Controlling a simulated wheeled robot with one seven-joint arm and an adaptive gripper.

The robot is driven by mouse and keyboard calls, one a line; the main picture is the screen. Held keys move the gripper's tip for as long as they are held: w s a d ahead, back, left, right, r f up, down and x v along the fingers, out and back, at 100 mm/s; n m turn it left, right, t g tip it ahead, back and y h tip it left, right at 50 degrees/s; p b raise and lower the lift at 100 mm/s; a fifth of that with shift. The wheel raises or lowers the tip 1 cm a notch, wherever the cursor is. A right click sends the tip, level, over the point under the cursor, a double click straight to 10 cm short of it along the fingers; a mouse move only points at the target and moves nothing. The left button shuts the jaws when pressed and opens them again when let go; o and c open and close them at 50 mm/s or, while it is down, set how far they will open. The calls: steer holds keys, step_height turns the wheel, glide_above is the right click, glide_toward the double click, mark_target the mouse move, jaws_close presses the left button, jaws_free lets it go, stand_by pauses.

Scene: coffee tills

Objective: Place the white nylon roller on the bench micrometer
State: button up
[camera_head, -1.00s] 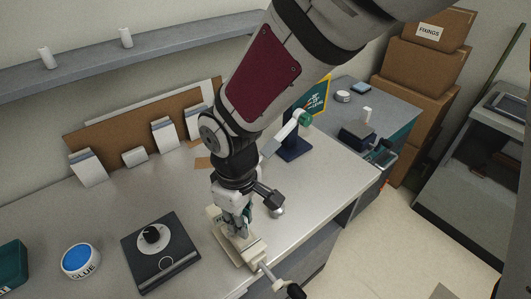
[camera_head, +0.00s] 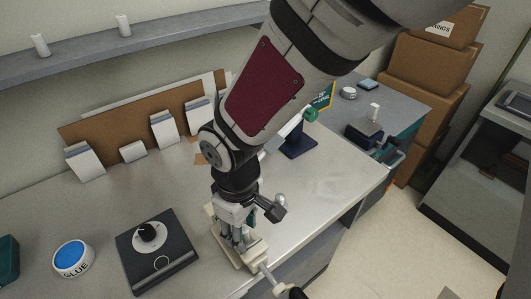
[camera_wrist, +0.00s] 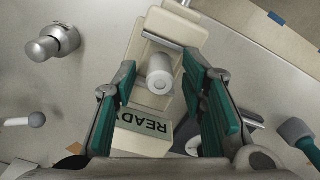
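A white roller (camera_wrist: 160,75) shows nearly end-on in the wrist view, on a cream device (camera_wrist: 152,97) with a "READY" plate. In the head view this device (camera_head: 257,252) stands at the bench's front edge and has a shaft with a dark handle. It may be the bench micrometer; I cannot tell for certain. My gripper (camera_wrist: 160,76) is open, its green-padded fingers on either side of the roller with gaps visible on both sides. The head view shows my gripper (camera_head: 238,237) over the device; the roller is hidden there.
A dark box with a knob (camera_head: 157,252) and a glue tub (camera_head: 73,258) stand left of the device. A blue stand (camera_head: 298,140) is behind. Another white cylinder (camera_head: 374,111) tops a dark device on the far table. Two more (camera_head: 124,26) stand on the shelf.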

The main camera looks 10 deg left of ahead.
steer(key=shift+r, duration=0.1)
step_height(320, 180, up, 12)
steer(key=w+d+r+m+t, duration=0.1)
steer(key=w+d+r+m, duration=0.2)
steer(key=d, duration=0.6)
steer(key=d+r+m+t, duration=0.2)
steer(key=d+r+m, duration=0.2)
steer(key=d, duration=0.4)
steer(key=s+d+r+m+t, duration=0.1)
steer(key=s+d+m, duration=0.2)
steer(key=d, duration=0.4)
steer(key=s+d+r+m+t, duration=0.1)
steer(key=s+d+m, duration=0.2)
steer(key=d, duration=0.3)
steer(key=shift+s+d+r+m, duration=0.3)
steer(key=shift+d+m, duration=0.1)
steer(key=shift+m, duration=0.3)
steer(key=shift+a, duration=0.15)
